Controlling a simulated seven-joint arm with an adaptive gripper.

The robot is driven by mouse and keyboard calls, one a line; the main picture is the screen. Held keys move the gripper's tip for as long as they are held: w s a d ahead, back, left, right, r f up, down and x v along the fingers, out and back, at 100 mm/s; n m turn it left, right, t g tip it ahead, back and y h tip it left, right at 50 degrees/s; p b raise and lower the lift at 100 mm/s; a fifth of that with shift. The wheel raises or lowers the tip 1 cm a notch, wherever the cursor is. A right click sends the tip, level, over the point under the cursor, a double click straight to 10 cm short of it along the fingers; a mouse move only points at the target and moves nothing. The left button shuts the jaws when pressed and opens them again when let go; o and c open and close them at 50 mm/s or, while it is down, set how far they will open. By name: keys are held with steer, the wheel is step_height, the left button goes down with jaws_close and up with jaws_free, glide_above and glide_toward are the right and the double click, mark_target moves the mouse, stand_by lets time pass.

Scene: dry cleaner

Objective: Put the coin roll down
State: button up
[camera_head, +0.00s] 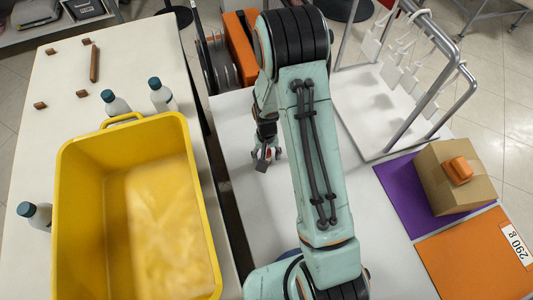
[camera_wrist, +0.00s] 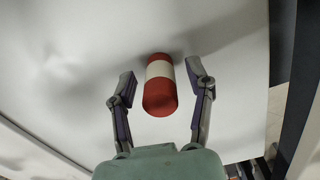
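The coin roll (camera_wrist: 160,86) is a red cylinder with a white band around its middle. In the wrist view it lies between the two fingers of my gripper (camera_wrist: 160,70), with a clear gap on each side. The fingers are spread apart and do not touch it. The roll appears to be on the white table surface (camera_wrist: 60,60). In the head view my gripper (camera_head: 266,156) is low over the white table, left of my arm, and the roll is mostly hidden there by the fingers.
A yellow bin (camera_head: 80,220) and several bottles (camera_head: 160,95) stand on the left table, across a dark gap. A metal rack (camera_head: 408,130) with hanging tags stands at the back right. A cardboard box (camera_head: 445,190) carrying an orange object (camera_head: 457,170) is on the right.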

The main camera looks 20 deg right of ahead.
steer(key=shift+r, duration=0.1)
step_height(320, 180, up, 12)
steer(key=shift+f, duration=0.2)
steer(key=s+a+r+n, duration=0.1)
steer(key=s+r, duration=0.5)
steer(key=s, duration=0.4)
steer(key=s+a+r+n, duration=0.2)
steer(key=s+r, duration=0.4)
steer(key=s, duration=0.4)
steer(key=shift+s+a+y, duration=0.2)
steer(key=shift+a+y, duration=0.1)
steer(key=shift+y, duration=0.1)
